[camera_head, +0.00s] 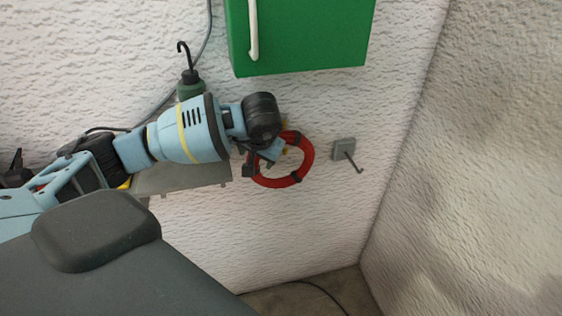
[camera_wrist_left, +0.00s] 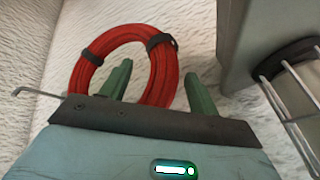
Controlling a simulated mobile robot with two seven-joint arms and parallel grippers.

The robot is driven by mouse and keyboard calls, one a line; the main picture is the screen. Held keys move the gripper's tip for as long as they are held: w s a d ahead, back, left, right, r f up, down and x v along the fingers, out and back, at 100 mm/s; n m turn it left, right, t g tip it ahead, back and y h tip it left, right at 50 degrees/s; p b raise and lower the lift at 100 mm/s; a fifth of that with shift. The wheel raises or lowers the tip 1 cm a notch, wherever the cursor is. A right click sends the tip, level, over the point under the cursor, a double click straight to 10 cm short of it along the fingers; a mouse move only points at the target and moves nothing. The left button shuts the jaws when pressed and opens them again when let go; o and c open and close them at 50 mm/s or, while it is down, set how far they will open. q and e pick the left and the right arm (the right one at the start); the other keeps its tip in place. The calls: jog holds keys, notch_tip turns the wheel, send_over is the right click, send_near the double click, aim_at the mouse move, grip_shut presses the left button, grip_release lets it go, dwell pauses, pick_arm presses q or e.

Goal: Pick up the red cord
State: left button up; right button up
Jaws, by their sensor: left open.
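The red cord (camera_head: 302,165) is a round coil with dark bands, in front of the white wall in the head view. My left gripper (camera_head: 268,157) is at the coil's left side and covers part of it. In the left wrist view the coil (camera_wrist_left: 90,66) shows beyond the open jaws. One green finger of my left gripper (camera_wrist_left: 160,86) appears inside the ring's opening and the other outside it, with a stretch of cord between them. I cannot tell whether the fingers touch the cord. What holds the coil up is hidden. My right gripper is not in view.
A grey wall hook (camera_head: 344,150) is right of the coil, and a green cabinet (camera_head: 300,35) with a white handle is above. A grey shelf-like box (camera_head: 180,179) is left, below my arm. A rough side wall (camera_head: 470,170) closes the right.

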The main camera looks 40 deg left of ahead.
pick_arm(q)
jog(key=shift+x, duration=0.85)
